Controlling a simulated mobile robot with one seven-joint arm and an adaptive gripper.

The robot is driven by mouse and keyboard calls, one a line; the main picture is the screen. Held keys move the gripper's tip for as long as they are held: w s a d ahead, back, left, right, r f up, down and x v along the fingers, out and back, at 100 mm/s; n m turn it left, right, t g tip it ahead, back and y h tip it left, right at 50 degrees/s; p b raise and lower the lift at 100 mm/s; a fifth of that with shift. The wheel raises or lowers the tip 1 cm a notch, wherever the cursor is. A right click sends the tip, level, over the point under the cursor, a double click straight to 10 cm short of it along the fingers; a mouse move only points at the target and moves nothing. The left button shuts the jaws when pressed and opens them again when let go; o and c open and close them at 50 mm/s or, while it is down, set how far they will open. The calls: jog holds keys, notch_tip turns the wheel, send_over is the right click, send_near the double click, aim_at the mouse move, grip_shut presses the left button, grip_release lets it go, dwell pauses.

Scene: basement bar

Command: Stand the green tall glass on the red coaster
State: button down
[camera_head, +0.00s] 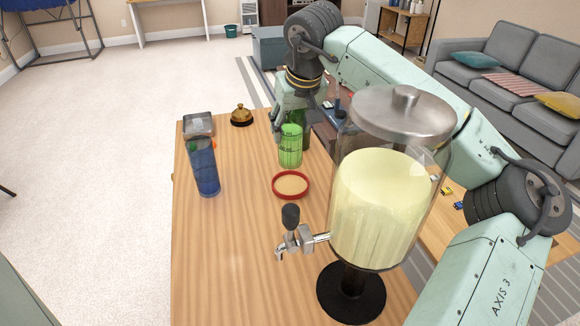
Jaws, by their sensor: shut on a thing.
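The green tall glass (290,149) is upright just behind the red coaster, in the middle of the wooden counter. My gripper (289,118) reaches down from above and is shut on the glass near its upper part. I cannot tell whether the base of the glass touches the counter. The red coaster (291,185) has a raised red rim and a tan centre, and it lies flat and empty. The glass appears just beyond its far edge in the picture.
A large drink dispenser (380,200) stands right of the coaster, its tap pointing left. A blue glass (204,168), a metal tin (199,124) and a bell (241,116) stand at the left and back. The front left counter (225,260) is clear.

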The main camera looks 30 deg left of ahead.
aim_at(291, 153)
jog(key=shift+f+b, duration=2.05)
jog(key=shift+f, duration=1.5)
jog(key=shift+f, duration=0.2)
jog(key=c, duration=0.8)
grip_release()
jog(key=shift+o, duration=0.2)
jog(key=shift+r, duration=0.1)
